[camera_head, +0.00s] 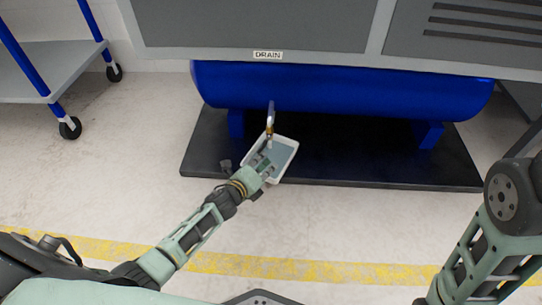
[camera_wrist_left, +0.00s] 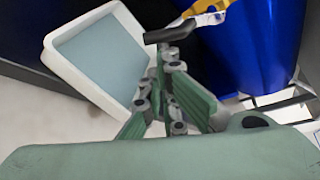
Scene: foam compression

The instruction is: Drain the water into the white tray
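The white tray (camera_head: 291,143) sits below the drain valve (camera_head: 270,122), at the front of the black base. A flat grey-blue surface that looks like water fills its inside. It also shows at the upper left of the left wrist view (camera_wrist_left: 62,69). The valve has a yellow body (camera_wrist_left: 207,8) and a dark handle (camera_wrist_left: 170,33). My left gripper (camera_head: 262,160) is over the tray's near left part, just below the valve. In the left wrist view its fingers (camera_wrist_left: 163,85) point toward the handle; contact and finger gap are unclear. My right gripper is out of view.
A blue tank (camera_head: 340,92) lies above the black base (camera_head: 400,172), under a grey cabinet with a DRAIN label (camera_head: 267,55). A blue-legged cart (camera_head: 45,75) stands at the left. The floor in front, with a yellow line (camera_head: 300,268), is clear of objects.

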